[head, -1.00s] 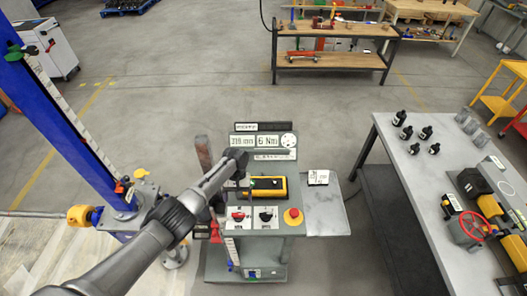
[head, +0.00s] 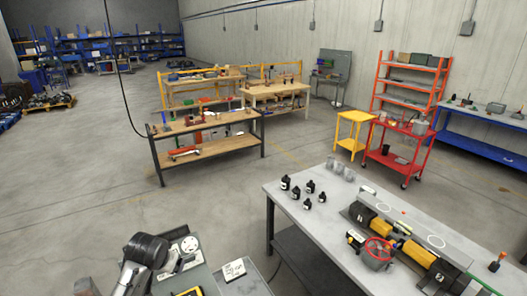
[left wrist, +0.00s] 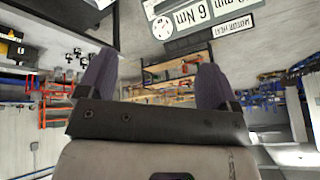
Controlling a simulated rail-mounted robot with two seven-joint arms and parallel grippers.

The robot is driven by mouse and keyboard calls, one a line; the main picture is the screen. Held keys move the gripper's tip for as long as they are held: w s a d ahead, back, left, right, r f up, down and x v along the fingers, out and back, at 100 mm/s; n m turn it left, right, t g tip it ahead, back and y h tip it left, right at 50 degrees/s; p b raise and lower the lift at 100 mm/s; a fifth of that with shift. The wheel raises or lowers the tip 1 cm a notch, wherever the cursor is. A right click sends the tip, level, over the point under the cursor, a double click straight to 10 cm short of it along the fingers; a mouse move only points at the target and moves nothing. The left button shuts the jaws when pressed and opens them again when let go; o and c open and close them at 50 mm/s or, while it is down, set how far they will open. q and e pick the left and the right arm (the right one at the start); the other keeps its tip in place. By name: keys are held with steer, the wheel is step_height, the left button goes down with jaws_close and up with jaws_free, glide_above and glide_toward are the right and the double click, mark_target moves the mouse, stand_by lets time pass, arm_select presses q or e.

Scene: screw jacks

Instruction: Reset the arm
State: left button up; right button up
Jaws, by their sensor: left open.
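My left arm (head: 142,262) shows at the bottom left of the head view, in front of the grey control console (head: 197,280). Its fingertips cannot be made out there. In the left wrist view my left gripper (left wrist: 155,78) has its two dark fingers wide apart with nothing between them. The console's sign plates (left wrist: 190,18) appear upside down beyond the fingers, apart from them. My right gripper is in neither view.
A grey workbench (head: 335,255) at the right carries several black bottles (head: 309,187), a machine and a red handwheel (head: 378,249). A white card (head: 233,269) lies on the console's side shelf. Wooden benches (head: 205,124) and a red cart (head: 397,150) stand behind.

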arm_select(q)
steer(key=s+d+r+m+t, duration=0.1)
steer(key=s+d+r+t, duration=0.35)
steer(key=s, duration=0.35)
steer(key=s+d+f, duration=0.1)
steer(key=s+d, duration=0.1)
steer(key=s, duration=1)
steer(key=s+f+g, duration=0.2)
steer(key=s+f, duration=0.3)
steer(key=s, duration=0.3)
steer(key=s+f+g+h+p, duration=0.1)
steer(key=s+f+g, duration=0.1)
steer(key=s+f, duration=0.3)
steer(key=s+f+n+g, duration=0.1)
steer(key=s+f, duration=0.5)
steer(key=s, duration=0.6)
steer(key=shift+d+g+p, duration=0.3)
steer(key=shift+g+p, duration=0.05)
steer(key=shift+g, duration=0.3)
